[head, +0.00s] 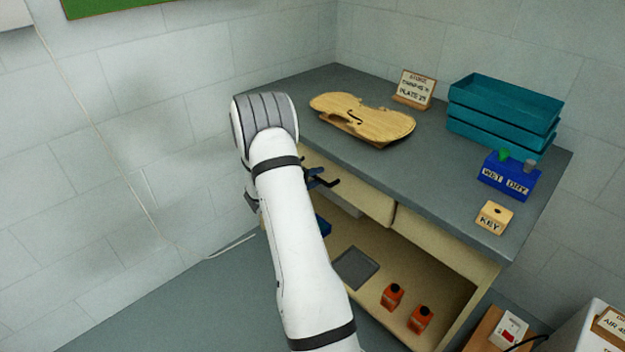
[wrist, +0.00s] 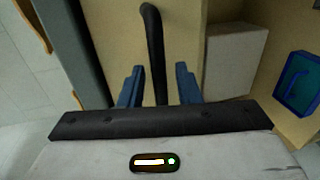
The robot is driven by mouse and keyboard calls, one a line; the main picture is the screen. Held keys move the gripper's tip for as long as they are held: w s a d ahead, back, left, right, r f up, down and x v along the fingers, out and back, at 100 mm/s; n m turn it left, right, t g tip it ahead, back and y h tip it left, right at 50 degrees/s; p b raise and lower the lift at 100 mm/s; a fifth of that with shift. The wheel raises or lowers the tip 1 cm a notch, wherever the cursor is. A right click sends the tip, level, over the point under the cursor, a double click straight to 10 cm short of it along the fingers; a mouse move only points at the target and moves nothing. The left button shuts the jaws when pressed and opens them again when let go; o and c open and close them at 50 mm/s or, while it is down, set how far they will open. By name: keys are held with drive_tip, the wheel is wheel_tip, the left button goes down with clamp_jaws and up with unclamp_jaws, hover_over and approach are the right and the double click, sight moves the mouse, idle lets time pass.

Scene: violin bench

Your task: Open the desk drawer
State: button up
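The desk (head: 450,190) has a pale wood drawer front (head: 365,199) under its grey top, and it looks flush with the desk. A black bar handle (head: 328,182) stands out near the drawer's left part. In the wrist view the handle (wrist: 154,50) runs between the two blue fingers of my gripper (wrist: 159,86). A gap shows on each side of the handle, so my gripper is open around it and not clamped. In the head view my gripper (head: 311,178) is at the handle, partly hidden behind my white arm.
On the desk top are a violin plate (head: 362,119), a sign (head: 415,88), teal trays (head: 503,108), a blue WET/DRY block (head: 509,178) and a KEY block (head: 494,217). The shelf below holds orange bottles (head: 392,297) and a grey sheet (head: 356,266).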

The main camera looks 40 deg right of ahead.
drive_tip(key=shift+d, duration=0.1)
clamp_jaws()
idle(0.4)
